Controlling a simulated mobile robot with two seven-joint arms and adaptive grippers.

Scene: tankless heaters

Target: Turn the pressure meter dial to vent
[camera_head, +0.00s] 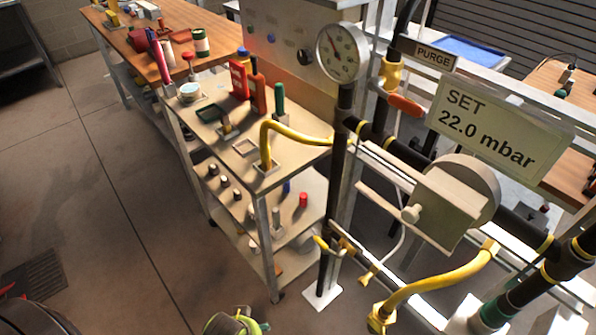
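A grey-white round regulator body (478,185) sits on the pipework at the right, with a flat plate and small knob (411,214) in front. I see no legible "vent" label, so I cannot tell which part is the dial with that position. Neither of my grippers can be made out in the view.
A PURGE sign (434,55) hangs above an orange handle (405,105); a sign (497,130) reads SET 22.0 mbar. Yellow hoses (437,277) and pipes crowd the right. A tool cart (245,150) stands left of the gauge. Floor (110,240) is open at left.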

